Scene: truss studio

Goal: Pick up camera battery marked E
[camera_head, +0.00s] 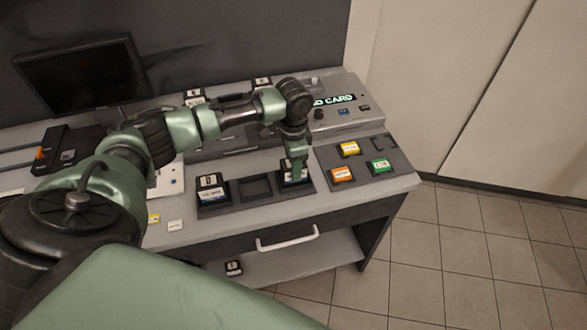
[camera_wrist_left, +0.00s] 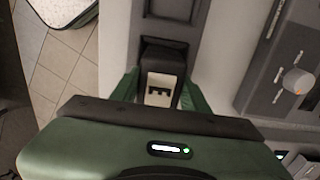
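The battery marked E (camera_wrist_left: 160,88) is black with a white label. In the left wrist view it stands between the two green fingers of my left gripper (camera_wrist_left: 160,98). One finger is close along each side; I cannot tell whether they press on it. In the head view my left gripper (camera_head: 298,172) points down over the right end of the black battery tray (camera_head: 225,208) and partly hides this battery (camera_head: 288,176). Another black battery with a white label (camera_head: 211,187) stands in the tray's left slot. The middle slot is empty. My right gripper is not in view.
A dark pad (camera_head: 329,155) with yellow, orange and green cards lies right of the tray. A grey card console (camera_head: 345,118) stands behind it. A monitor (camera_head: 82,74) is at the back left. A drawer handle (camera_head: 287,239) sticks out below the desk's front edge.

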